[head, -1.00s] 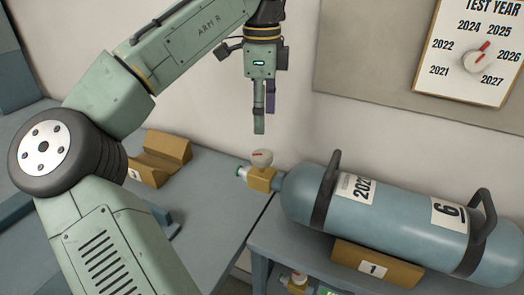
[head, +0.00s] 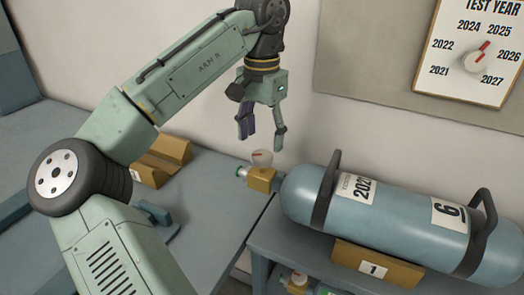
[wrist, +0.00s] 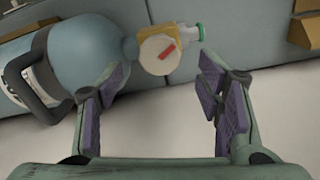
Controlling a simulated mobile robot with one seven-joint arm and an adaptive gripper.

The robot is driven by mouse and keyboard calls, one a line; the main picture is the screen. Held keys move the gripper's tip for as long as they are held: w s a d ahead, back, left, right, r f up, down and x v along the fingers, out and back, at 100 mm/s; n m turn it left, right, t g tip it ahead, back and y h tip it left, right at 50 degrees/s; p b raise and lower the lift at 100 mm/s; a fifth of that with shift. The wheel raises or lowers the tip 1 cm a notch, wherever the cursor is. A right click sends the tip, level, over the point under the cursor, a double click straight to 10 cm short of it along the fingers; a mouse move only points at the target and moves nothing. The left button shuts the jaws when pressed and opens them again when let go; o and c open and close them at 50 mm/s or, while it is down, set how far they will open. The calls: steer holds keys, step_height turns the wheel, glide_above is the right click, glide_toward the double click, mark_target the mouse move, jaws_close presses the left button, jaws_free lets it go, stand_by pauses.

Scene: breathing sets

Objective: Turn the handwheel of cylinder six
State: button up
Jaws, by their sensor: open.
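Cylinder six (head: 400,215) is a blue-grey bottle lying on its side on a wooden cradle, with a "6" label and a "2022" label, its valve end to the left. Its handwheel (head: 262,158) is a pale round knob with a red mark, on top of the brass valve block (head: 261,180). My gripper (head: 262,140) is open and empty, just above the handwheel in the head view. In the wrist view the handwheel (wrist: 160,54) lies ahead of the open fingers (wrist: 172,85), slightly left of their middle, with nothing between the pads.
The cradle (head: 376,266) is marked "1". Another valve (head: 297,280) shows low under the shelf. An empty wooden cradle (head: 162,160) stands on the left bench (head: 205,205). A test-year board (head: 470,50) with a dial hangs on the wall behind.

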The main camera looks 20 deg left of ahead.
mark_target(262, 154)
steer(key=shift+f, duration=2.35)
steer(key=c, duration=1.2)
steer(key=shift+o, duration=0.2)
steer(key=shift+m, duration=0.3)
steer(key=shift+m, duration=2.8)
